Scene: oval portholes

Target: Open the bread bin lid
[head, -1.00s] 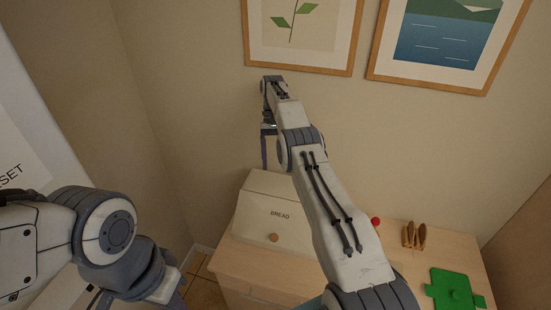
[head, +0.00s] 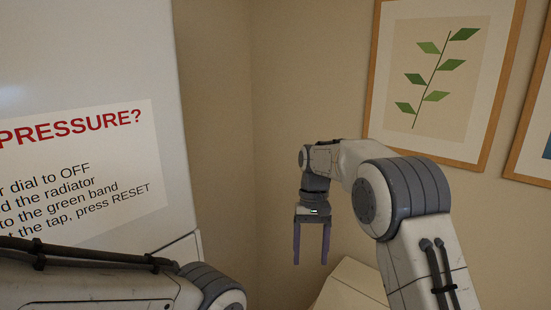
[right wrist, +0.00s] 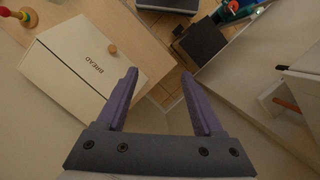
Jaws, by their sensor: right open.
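The cream bread bin (right wrist: 68,66) lies at the upper left in the right wrist view, with BREAD lettering and a round wooden knob (right wrist: 112,49) on its front. Its lid looks shut. In the head view only part of the bin (head: 350,288) shows at the bottom, partly behind my right arm. My right gripper (head: 311,262) is open and empty, fingers pointing down, above and left of the bin in that view. In the right wrist view the gripper (right wrist: 159,74) has its fingers apart, to the right of the knob. My left gripper is out of view.
The bin stands on a wooden cabinet (right wrist: 148,52). A dark box (right wrist: 203,41) and a green item (right wrist: 232,9) show at the upper right of the wrist view. A white panel with a notice (head: 90,165) stands at the left; a framed leaf picture (head: 435,80) hangs on the wall.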

